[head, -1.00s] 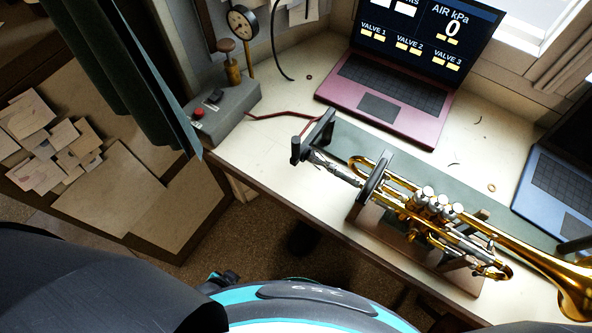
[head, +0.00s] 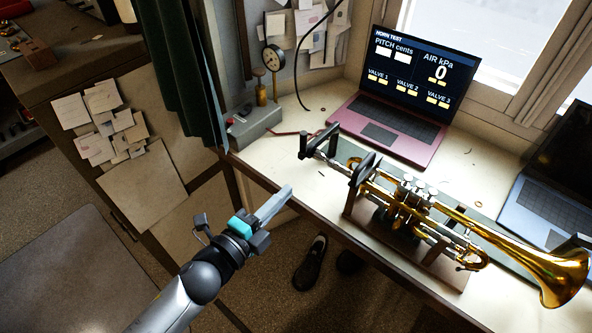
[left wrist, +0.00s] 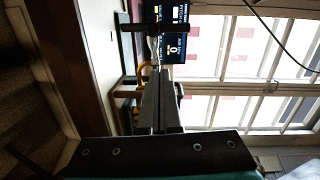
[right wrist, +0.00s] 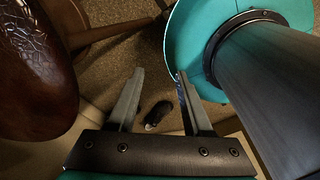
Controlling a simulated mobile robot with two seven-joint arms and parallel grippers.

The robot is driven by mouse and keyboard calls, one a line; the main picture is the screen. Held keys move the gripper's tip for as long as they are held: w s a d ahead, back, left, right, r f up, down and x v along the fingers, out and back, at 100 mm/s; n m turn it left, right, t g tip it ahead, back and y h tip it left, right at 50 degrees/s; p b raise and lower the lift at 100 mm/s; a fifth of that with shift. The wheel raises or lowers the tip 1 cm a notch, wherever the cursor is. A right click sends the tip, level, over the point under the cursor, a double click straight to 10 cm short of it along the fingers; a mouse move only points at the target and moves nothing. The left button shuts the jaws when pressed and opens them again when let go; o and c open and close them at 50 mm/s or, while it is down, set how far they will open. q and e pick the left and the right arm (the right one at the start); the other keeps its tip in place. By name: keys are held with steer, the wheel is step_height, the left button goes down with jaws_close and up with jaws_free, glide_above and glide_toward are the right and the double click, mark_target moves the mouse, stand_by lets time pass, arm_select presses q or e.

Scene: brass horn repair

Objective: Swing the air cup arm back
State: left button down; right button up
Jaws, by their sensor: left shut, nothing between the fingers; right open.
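A gold trumpet (head: 415,205) rests on a wooden stand (head: 362,218) on the bench, bell to the right. At its mouthpiece end stands the dark air cup arm (head: 318,138), with its crossbar at the mouthpiece; I cannot tell whether they touch. A dark bar, apparently that arm, shows past the fingertips in the left wrist view (left wrist: 145,27). My left gripper (head: 288,192) is shut and empty, in front of the bench's front edge, below and left of the air cup arm. My right gripper (right wrist: 160,76) is open and empty, pointing down over the floor.
A pink laptop (head: 392,100) stands behind the trumpet and a blue laptop (head: 545,190) at the right. A grey control box (head: 255,125) with a gauge behind it stands at the bench's left end. A brown leather seat (right wrist: 38,70) is close to the right gripper.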

arm_select(q)
steer(key=r, duration=0.1)
steer(key=s+d+r+m, duration=0.1)
steer(key=shift+s+r+h, duration=0.1)
steer(key=shift+r+h, duration=0.2)
steer(key=shift+h, duration=0.1)
arm_select(e)
steer(key=shift+s, duration=0.2)
steer(key=shift+w, duration=0.1)
arm_select(q)
steer(key=w+d, duration=0.2)
steer(key=w, duration=0.9)
steer(key=shift+w+d, duration=0.15)
steer(key=shift+d, duration=0.15)
arm_select(e)
steer(key=shift+d+f, duration=0.1)
arm_select(q)
steer(key=shift+a, duration=0.15)
arm_select(e)
steer(key=shift+s, duration=0.2)
arm_select(q)
steer(key=shift+w+a+m+g+h, duration=0.25)
steer(key=shift+a+m+g+h, duration=0.1)
steer(key=shift+m+h, duration=0.15)
arm_select(e)
steer(key=shift+s+a, duration=0.1)
steer(key=shift+a, duration=0.1)
